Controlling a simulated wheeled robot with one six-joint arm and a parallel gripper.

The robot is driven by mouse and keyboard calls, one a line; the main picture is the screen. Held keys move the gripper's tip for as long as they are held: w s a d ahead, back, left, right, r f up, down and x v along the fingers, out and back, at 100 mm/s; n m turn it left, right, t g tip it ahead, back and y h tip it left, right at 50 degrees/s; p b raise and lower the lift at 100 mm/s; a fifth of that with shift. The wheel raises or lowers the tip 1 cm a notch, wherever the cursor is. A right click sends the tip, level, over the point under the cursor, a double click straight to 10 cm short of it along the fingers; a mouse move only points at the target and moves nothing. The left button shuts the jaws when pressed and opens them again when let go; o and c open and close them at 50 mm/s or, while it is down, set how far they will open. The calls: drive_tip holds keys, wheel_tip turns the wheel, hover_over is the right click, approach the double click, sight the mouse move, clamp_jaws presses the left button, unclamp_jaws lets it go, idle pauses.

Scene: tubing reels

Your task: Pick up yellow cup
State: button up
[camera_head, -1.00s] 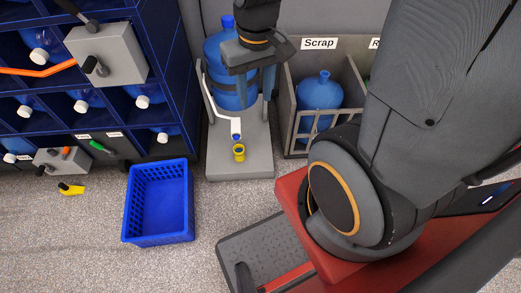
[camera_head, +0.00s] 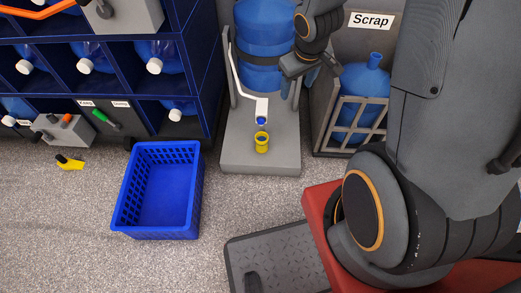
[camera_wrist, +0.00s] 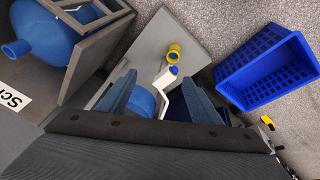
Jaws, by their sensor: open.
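A small yellow cup (camera_head: 262,143) stands on the grey base of the bottle stand (camera_head: 240,155), just below the blue-tipped spout of a white pipe (camera_head: 250,95). The cup also shows in the wrist view (camera_wrist: 174,51), beyond the fingertips and beside the spout. My gripper (camera_head: 310,77) is in front of the right side of the large blue bottle (camera_head: 262,45), above and to the right of the cup. In the wrist view my gripper (camera_wrist: 160,90) has its two fingers wide apart with nothing held between them.
A blue basket (camera_head: 160,190) stands on the floor left of the stand. A grey bin labelled Scrap (camera_head: 345,140) holds a blue bottle (camera_head: 365,85) to the right. A dark blue rack (camera_head: 110,85) is at left. A yellow-and-black item (camera_head: 70,163) lies on the floor.

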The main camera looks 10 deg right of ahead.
drive_tip(key=w+f+n+y+b, duration=0.1)
drive_tip(key=w+f+b, duration=0.25)
drive_tip(key=f, duration=0.35)
drive_tip(key=w+f+t+b, duration=0.1)
drive_tip(key=w+f+b, duration=0.1)
drive_tip(key=f+b, duration=0.4)
drive_tip(key=w+f+n+y+b, duration=0.1)
drive_tip(key=w+f+b, duration=0.25)
drive_tip(key=f, duration=0.45)
drive_tip(key=n+y+b, duration=0.2)
drive_tip(key=y+b, duration=0.1)
drive_tip(key=b, duration=1.3)
approach(261, 139)
drive_tip(key=s+a, duration=0.1)
drive_tip(key=a, duration=0.1)
drive_tip(key=shift+t, duration=0.3)
drive_tip(key=b+x, duration=0.1)
drive_tip(key=x, duration=0.1)
drive_tip(key=b+x, duration=0.3)
drive_tip(key=x, duration=0.1)
drive_tip(key=shift+s+f, duration=0.2)
drive_tip(key=shift+s, duration=0.05)
drive_tip(key=c, duration=0.9)
drive_tip(key=shift+r+p, duration=0.4)
drive_tip(key=shift+p, duration=0.3)
drive_tip(key=shift+c, duration=0.2)
